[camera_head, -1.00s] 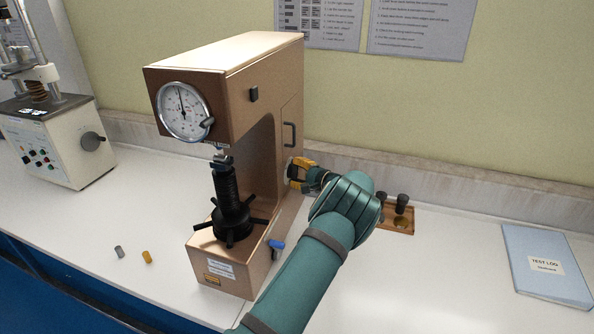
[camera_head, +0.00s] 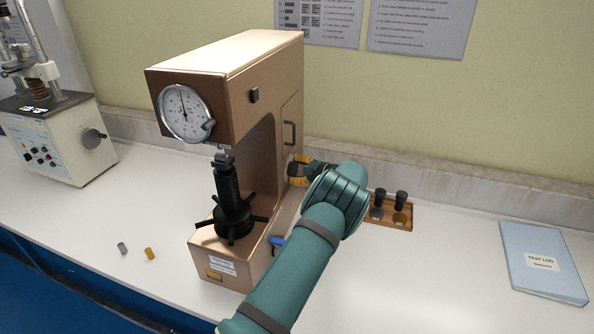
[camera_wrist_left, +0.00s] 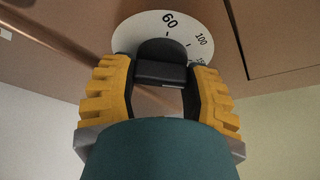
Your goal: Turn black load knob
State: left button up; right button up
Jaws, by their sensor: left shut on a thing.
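The black load knob (camera_wrist_left: 162,66) sits on a white round dial (camera_wrist_left: 205,27) marked 60 and 100 on the side of the beige hardness tester (camera_head: 268,75). My left gripper (camera_wrist_left: 163,85) has its yellow fingers on either side of the knob and is shut on it. In the head view my left gripper (camera_head: 292,170) is against the tester's right side, below a dark handle. There the knob is hidden by the gripper. My right gripper is not in view.
A wooden tray (camera_head: 388,223) with dark-handled parts lies right of my arm. A blue test log (camera_head: 541,262) lies at far right. Another tester (camera_head: 62,150) stands at left. Two small cylinders (camera_head: 150,254) lie on the bench. A blue lever (camera_head: 277,241) is near my arm.

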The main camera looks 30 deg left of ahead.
pick_arm(q)
jog(key=o, duration=1.2)
jog(key=shift+d, duration=0.1)
jog(key=v, duration=1.2)
